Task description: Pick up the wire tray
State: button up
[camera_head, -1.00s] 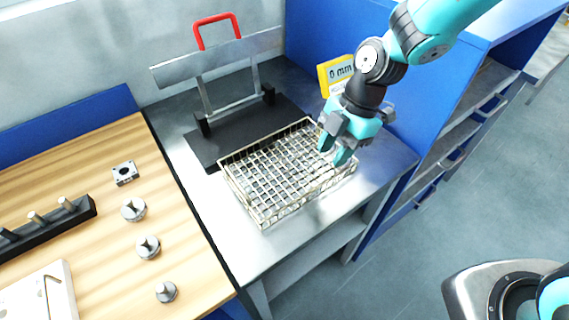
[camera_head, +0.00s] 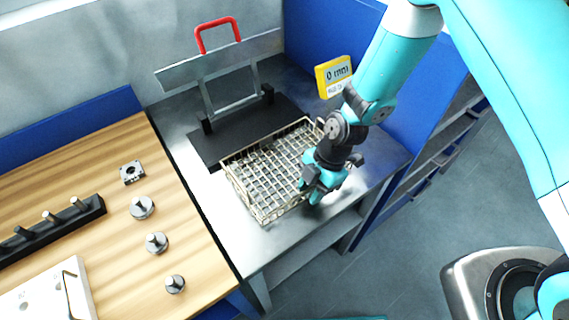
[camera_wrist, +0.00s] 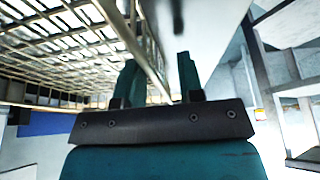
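The wire tray (camera_head: 262,215) is a shallow rectangular basket of pale metal mesh on the steel bench. My gripper (camera_head: 316,196) is low at the tray's right front side and hides part of that wall. In the wrist view the tray's mesh (camera_wrist: 60,45) fills the upper left. The two teal fingers of my gripper (camera_wrist: 158,78) stand apart there. The tray's side rail runs into the gap between them, closer to the left finger. Space shows beside the right finger, so the gripper is open. I cannot tell whether either finger touches the rail.
Behind the tray is a black base with a metal frame and red handle (camera_head: 217,30). A yellow sign reading 0 mm (camera_head: 334,76) stands by the blue panel. A wooden table (camera_head: 110,220) with small metal parts lies left. Bare steel (camera_head: 243,242) shows before the tray.

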jog(key=shift+c, duration=0.4)
grip_shut()
